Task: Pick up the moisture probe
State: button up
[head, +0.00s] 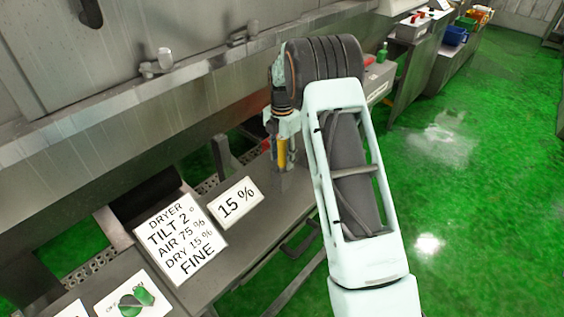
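A slim yellow thing (282,153), likely the moisture probe's handle, stands upright above the grey bench (262,210) in the head view. My gripper (283,138) points down at the top of this yellow part, close to it or around it. The fingers are small and partly hidden by my own arm, so I cannot tell whether they are open or shut on it.
A white sign reading 15 % (236,203) and a larger dryer sign (181,239) stand on the bench to the left. A green knob (137,302) sits at the lower left. The steel machine (150,80) rises behind. Green floor (470,220) is open at right.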

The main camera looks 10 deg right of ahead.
grip_shut()
dwell(0.4)
notch_tip(320, 180, up, 10)
jog(key=shift+r+b, duration=0.1)
jog(key=shift+b, duration=0.6)
notch_tip(320, 180, up, 11)
jog(key=p, duration=0.6)
dwell(0.9)
dwell(0.3)
